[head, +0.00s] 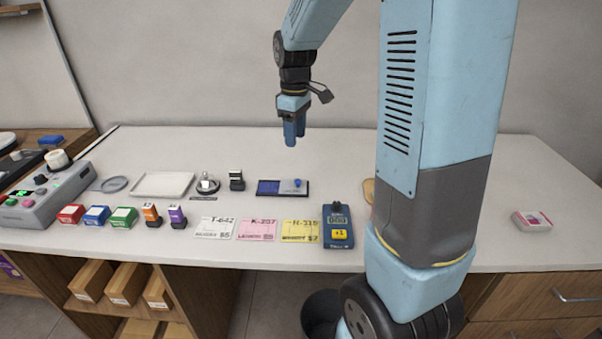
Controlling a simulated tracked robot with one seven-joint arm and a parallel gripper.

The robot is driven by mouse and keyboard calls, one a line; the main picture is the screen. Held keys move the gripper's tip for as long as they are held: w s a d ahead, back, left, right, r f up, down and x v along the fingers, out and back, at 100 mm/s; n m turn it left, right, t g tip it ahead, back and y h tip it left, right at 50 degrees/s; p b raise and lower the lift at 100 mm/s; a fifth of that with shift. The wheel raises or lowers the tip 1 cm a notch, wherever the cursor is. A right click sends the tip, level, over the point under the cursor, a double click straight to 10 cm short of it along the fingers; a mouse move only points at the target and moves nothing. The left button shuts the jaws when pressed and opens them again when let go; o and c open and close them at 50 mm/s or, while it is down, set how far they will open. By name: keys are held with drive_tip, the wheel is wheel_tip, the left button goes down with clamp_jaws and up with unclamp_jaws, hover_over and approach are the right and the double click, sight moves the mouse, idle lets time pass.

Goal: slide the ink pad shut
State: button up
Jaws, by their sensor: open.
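The ink pad (282,188) lies flat on the white counter near its middle. My gripper (294,136) hangs above and behind the ink pad, fingers pointing down, well clear of the counter. It is open and holds nothing, though its fingers look close together from this side.
A small black stamp (236,180) stands left of the ink pad. Price cards (256,230) lie in front, with a blue handheld device (338,226) at their right. A white tray (162,185) lies further left. Counter behind the pad is clear.

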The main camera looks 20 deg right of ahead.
approach(293, 183)
drive_tip(key=f, duration=0.2)
drive_tip(key=s+f, duration=0.1)
drive_tip(key=f, duration=0.1)
drive_tip(key=d+f, duration=0.1)
drive_tip(key=f, duration=0.1)
drive_tip(key=shift+s, duration=0.25)
drive_tip(key=shift+c, duration=0.3)
drive_tip(key=shift+r, duration=0.1)
clamp_jaws()
